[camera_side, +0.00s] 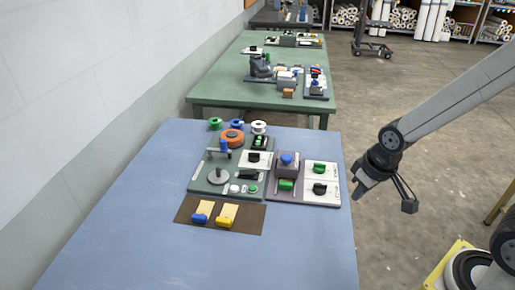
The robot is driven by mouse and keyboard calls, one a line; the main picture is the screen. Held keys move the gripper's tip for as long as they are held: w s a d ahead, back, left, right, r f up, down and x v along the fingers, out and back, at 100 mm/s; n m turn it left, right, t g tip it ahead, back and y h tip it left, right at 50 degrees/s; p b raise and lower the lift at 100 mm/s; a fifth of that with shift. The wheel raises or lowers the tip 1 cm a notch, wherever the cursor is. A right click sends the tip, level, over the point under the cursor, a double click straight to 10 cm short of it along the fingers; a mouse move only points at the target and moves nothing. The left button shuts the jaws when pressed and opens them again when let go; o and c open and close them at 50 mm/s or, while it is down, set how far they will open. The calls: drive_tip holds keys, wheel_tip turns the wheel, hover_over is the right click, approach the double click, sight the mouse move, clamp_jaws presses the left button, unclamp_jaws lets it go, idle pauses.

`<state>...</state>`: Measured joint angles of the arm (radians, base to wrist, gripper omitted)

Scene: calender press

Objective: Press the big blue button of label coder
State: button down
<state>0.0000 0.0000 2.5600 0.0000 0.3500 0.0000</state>
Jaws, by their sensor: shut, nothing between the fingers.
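The big blue button (287,159) sits on top of a grey-purple box (288,171) on a panel at the right part of the blue table. I take this unit to be the label coder; its labels are too small to read. A green knob or roller (286,184) is just below it. My gripper (358,190) is shut and empty. In the picture it is to the right of the panel, past the table's right edge, apart from the button.
White plates with a green knob (319,168) and a black knob (320,188) stand right of the button. Left is a green board (199,184) with an orange spool (232,138). A brown mat (184,209) holds blue and yellow pieces. The table's front (200,262) is clear.

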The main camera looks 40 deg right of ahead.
drive_tip(key=shift+w, duration=0.1)
wheel_tip(320, 180, up, 4)
drive_tip(key=n+t, duration=0.7)
drive_tip(key=n, duration=0.1)
hover_over(289, 157)
drive_tip(key=shift+a+r, duration=0.1)
drive_tip(key=shift+r, duration=0.05)
drive_tip(key=shift+f, duration=4.4)
